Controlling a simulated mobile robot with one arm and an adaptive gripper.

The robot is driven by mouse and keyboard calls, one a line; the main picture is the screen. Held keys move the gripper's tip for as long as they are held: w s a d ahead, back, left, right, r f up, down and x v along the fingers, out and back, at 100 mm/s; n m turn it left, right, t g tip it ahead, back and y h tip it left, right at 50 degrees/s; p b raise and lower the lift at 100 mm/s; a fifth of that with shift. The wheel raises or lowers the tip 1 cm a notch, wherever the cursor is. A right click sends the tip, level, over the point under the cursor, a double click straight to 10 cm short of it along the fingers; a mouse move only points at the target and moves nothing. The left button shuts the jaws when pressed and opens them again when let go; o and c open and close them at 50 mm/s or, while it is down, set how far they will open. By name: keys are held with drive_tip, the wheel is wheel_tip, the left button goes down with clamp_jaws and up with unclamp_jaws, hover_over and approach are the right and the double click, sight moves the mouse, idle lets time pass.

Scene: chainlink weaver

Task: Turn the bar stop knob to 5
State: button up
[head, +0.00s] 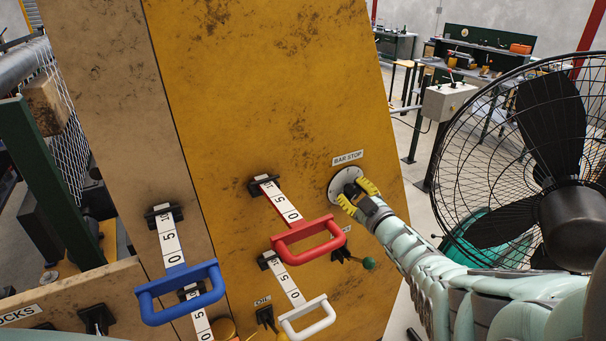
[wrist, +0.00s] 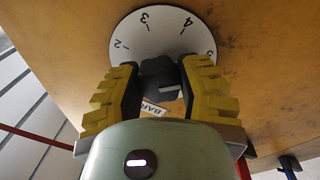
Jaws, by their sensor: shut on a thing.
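The bar stop dial (head: 337,187) is a round white disc on the yellow panel, under a "BAR STOP" label (head: 348,157). The black bar stop knob (wrist: 157,76) sits at the dial's centre, between my yellow fingers. My gripper (head: 357,194) is shut on it, reaching in from the right. A small pale mark shows on the knob, but I cannot tell which number the knob points to.
A red handle (head: 308,239), a blue handle (head: 180,292) and a white handle (head: 308,319) stick out from sliding scales, left of and below the dial. A green-tipped lever (head: 368,263) is just below my gripper. A large caged fan (head: 575,205) stands to the right.

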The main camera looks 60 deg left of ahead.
drive_tip(key=shift+w+f, duration=0.1)
drive_tip(key=shift+f, duration=0.1)
drive_tip(key=o, duration=1.2)
drive_tip(key=shift+r, duration=0.15)
drive_tip(key=shift+s+d+f, duration=0.1)
drive_tip(key=shift+s+d, duration=0.2)
drive_tip(key=shift+d, duration=1.7)
drive_tip(key=shift+s+d+f, duration=0.15)
drive_tip(key=shift+s+d, duration=0.15)
drive_tip(key=shift+d, duration=1.65)
drive_tip(key=shift+s+d+f, duration=0.1)
drive_tip(key=shift+s+d, duration=0.2)
drive_tip(key=shift+d, duration=1.7)
